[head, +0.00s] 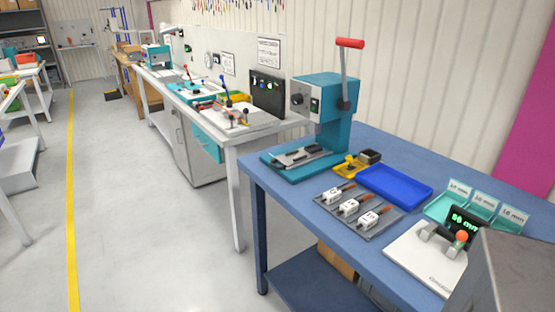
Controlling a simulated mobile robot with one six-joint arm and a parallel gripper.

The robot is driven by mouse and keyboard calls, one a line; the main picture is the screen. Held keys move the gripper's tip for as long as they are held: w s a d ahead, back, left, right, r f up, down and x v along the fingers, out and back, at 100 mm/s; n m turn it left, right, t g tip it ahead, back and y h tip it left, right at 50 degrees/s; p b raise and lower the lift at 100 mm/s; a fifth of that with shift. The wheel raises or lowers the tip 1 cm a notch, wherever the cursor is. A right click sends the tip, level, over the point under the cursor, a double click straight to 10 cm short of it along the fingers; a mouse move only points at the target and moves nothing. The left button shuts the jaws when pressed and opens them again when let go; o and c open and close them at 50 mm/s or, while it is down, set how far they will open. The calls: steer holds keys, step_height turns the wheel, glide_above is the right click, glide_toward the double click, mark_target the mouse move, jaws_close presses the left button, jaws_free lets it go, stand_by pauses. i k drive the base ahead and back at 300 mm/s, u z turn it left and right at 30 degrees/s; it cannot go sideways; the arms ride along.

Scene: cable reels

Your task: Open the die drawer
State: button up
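I cannot make out a die drawer for certain in the head view. A blue workbench (301,191) stands at the right. On it a grey tray (382,229) holds three white blocks with orange-brown ends, such as the middle block (349,207); they may be dies. A teal press (331,95) with a red-tipped lever stands at the bench's far end. A plain grey box-like shape (512,270) fills the lower right corner; I cannot tell what it is. My gripper is not in view.
On the bench are an empty blue tray (394,187), a white gauge with green digits (425,257) and clear teal bins (478,207). A brown box (337,262) sits below the bench top. A white bench (262,134) adjoins behind. The floor (135,220) at left is clear.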

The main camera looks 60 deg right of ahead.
mark_target(310, 151)
steer(key=u, duration=0.05)
steer(key=i, duration=1)
